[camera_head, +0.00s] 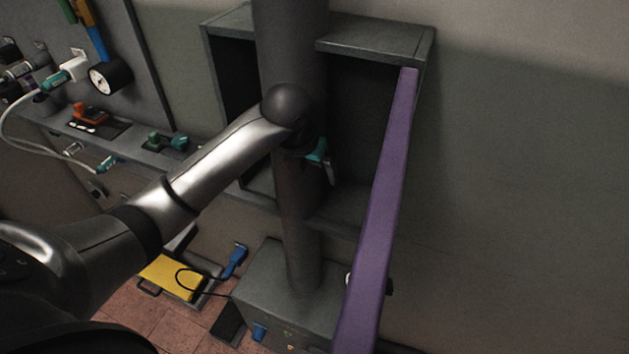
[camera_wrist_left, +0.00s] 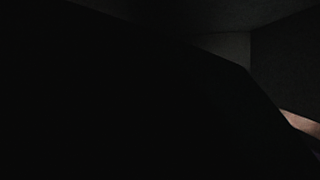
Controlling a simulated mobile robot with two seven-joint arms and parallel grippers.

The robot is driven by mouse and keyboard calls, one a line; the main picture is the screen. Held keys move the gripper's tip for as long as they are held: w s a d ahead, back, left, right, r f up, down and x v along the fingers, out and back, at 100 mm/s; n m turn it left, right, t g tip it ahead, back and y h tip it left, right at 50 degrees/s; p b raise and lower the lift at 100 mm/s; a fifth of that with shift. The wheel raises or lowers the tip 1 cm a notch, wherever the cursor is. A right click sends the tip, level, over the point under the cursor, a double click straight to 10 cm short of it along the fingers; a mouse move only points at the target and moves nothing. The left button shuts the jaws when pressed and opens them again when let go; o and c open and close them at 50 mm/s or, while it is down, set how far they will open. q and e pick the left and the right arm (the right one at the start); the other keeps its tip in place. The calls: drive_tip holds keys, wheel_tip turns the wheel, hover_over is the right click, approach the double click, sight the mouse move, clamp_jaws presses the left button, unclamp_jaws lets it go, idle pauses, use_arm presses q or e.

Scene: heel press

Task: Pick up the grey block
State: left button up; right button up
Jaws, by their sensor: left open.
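I cannot pick out a separate grey block for certain in either view. My left arm reaches from the left to a dark vertical post (camera_head: 300,220). My left gripper (camera_head: 325,163) shows only in part beside the post, as a small grey piece next to a teal patch, in front of the grey open cabinet (camera_head: 420,42). It is open, and I see nothing held. The left wrist view is almost wholly black, with a large dark shape filling most of it. My right gripper is in neither view.
A long purple bar (camera_head: 378,215) slants down right of the post. A grey box (camera_head: 265,275) sits at the post's foot. A yellow pad (camera_head: 172,277) and a blue item (camera_head: 235,261) lie low down. A shelf (camera_head: 135,145) with tools is at the left.

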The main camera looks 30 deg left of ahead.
sight(314, 176)
use_arm(q)
drive_tip(key=shift+x, duration=1.7)
drive_tip(key=shift+d, duration=0.15)
clamp_jaws()
